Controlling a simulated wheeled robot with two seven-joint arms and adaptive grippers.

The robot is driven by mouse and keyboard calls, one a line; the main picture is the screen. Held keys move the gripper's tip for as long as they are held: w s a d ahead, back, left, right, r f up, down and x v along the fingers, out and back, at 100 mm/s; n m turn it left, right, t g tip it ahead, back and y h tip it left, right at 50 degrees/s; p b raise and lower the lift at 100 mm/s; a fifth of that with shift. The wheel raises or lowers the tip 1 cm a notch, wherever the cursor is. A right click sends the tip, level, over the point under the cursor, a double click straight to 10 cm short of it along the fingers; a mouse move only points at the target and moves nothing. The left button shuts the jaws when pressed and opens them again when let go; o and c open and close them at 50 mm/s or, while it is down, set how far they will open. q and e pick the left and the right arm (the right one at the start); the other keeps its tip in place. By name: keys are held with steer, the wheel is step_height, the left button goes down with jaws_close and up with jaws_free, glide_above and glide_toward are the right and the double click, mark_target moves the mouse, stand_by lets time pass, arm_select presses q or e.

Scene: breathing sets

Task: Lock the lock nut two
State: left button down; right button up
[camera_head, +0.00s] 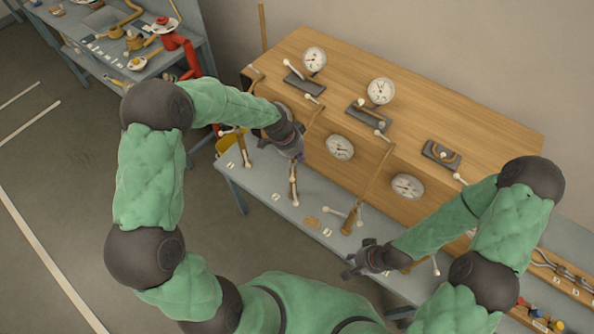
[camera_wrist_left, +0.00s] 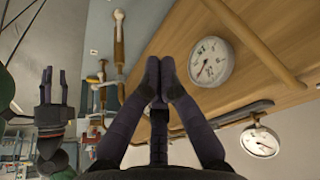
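No lock nut can be told apart at this size. Brass fittings with white-ended handles stand along the front of the grey bench: one at left (camera_head: 242,150), one in the middle (camera_head: 293,186), one further right (camera_head: 350,220). My left gripper (camera_head: 298,156) is in front of the wooden cabinet, above and behind the middle fitting. In the left wrist view its fingertips (camera_wrist_left: 160,65) meet with nothing visible between them. A brass fitting (camera_wrist_left: 119,48) is left of them there, apart. My right gripper (camera_head: 355,265) is near the bench's front edge, its fingers apart and empty.
The wooden cabinet (camera_head: 450,120) carries several round gauges, on top and on its front face (camera_head: 340,147). Pipes run down its front. Tools lie in a rack (camera_head: 565,275) at the right. Another bench (camera_head: 95,50) with a red object stands at upper left. Floor at left is clear.

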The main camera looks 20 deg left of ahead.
mark_target(292, 180)
arm_select(q)
step_height(292, 180, down, 10)
steer(key=shift+a, duration=0.15)
stand_by(0.9)
steer(key=shift+s+f, duration=0.1)
steer(key=shift+s, duration=0.05)
steer(key=shift+a+m+b, duration=0.2)
steer(key=shift+m+b, duration=0.1)
steer(key=shift+b, duration=0.1)
steer(key=shift+s+a+m+b, duration=0.15)
steer(key=shift+a+m+b, duration=0.05)
steer(key=shift+m+b, duration=0.35)
